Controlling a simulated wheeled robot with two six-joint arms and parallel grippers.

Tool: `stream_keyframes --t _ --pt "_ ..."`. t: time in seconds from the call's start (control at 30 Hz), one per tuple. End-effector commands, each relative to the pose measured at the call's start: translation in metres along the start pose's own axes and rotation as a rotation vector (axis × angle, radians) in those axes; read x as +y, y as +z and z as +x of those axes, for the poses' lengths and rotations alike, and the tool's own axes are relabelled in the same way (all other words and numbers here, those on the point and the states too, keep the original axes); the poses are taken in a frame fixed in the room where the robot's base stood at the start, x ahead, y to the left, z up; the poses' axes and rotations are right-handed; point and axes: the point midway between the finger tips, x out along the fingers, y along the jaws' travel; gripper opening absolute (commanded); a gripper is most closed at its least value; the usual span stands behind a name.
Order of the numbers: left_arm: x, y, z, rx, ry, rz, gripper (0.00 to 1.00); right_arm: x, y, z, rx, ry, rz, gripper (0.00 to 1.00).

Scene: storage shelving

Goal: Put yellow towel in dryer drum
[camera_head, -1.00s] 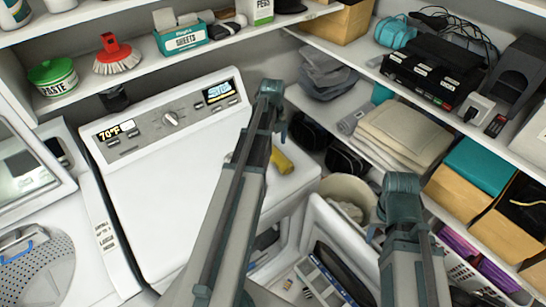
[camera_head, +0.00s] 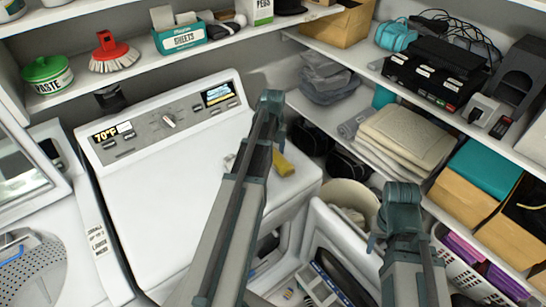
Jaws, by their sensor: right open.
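A small piece of the yellow towel (camera_head: 284,164) shows on the right part of the white dryer's top (camera_head: 165,195), partly hidden behind my left arm. The dryer's front opening is mostly hidden by that arm, and an open white door (camera_head: 325,240) stands at its front. My left arm reaches up across the middle of the view. Its gripper is hidden behind the arm, so its hold on the towel cannot be told. My right gripper (camera_head: 376,238) is open, in front of the shelves and right of the open door, apart from the towel.
A cream bin (camera_head: 349,193) is beside the dryer. Shelves at right hold folded towels (camera_head: 408,135), boxes and a purple-filled basket (camera_head: 480,270). The upper left shelf holds a brush (camera_head: 110,55) and containers.

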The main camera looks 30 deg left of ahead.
Motion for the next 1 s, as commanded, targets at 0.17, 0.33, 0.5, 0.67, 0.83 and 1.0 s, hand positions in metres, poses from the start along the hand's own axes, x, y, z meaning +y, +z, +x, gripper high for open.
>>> stream_keyframes --t 0.17,0.33,0.5,0.67,0.83,1.0 --pt "0.0 0.0 0.0 0.0 0.0 0.0 0.0 0.0 0.0 0.0 0.0 0.0 0.0 0.5" --pt "0.0 0.0 -0.001 0.0 0.0 0.0 0.0 0.0 0.0 -0.001 0.0 0.0 0.0 0.5" --pt "0.0 0.0 -0.007 0.0 0.0 0.0 0.0 0.001 0.0 -0.007 0.0 0.0 0.0 0.5" --pt "0.0 0.0 -0.022 0.0 0.0 0.0 0.0 0.002 0.001 -0.022 0.0 0.0 -0.001 0.5" --pt "0.0 0.0 -0.047 0.0 0.0 0.0 0.0 0.004 0.003 -0.046 0.0 0.0 -0.002 0.5" --pt "0.0 0.0 -0.074 0.0 0.0 0.0 0.0 0.007 0.004 -0.074 0.0 -0.001 0.001 0.5"
